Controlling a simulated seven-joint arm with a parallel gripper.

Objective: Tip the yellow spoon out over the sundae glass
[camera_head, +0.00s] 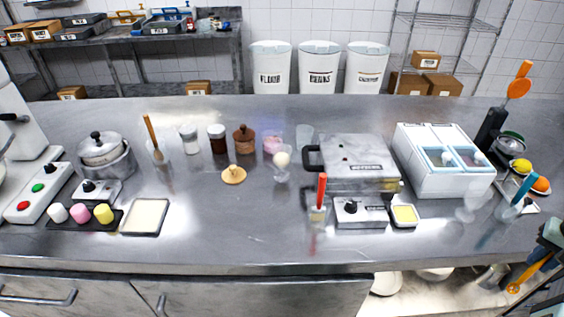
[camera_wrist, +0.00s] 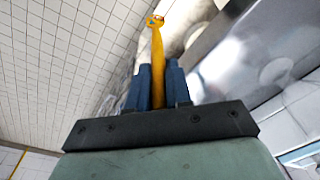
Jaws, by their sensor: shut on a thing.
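My gripper (camera_head: 549,250) is at the far right edge in the head view, beyond the counter's front right. In the wrist view its blue fingers (camera_wrist: 158,88) are shut on the handle of the yellow spoon (camera_wrist: 157,50). The spoon (camera_head: 530,274) slants down and left from the fingers in the head view; what its bowl holds is too small to tell. A footed glass with a pale scoop (camera_head: 282,164) stands mid-counter, far left of my gripper. Another clear footed glass (camera_head: 470,205) stands nearer, in front of the white bin. I cannot tell which is the sundae glass.
A waffle-iron-like grey appliance (camera_head: 360,162) and a white two-well bin (camera_head: 444,180) stand between the scoop glass and my gripper. A blue-handled tool in a clear holder (camera_head: 508,208) is near my gripper. The front middle counter (camera_head: 240,235) is clear.

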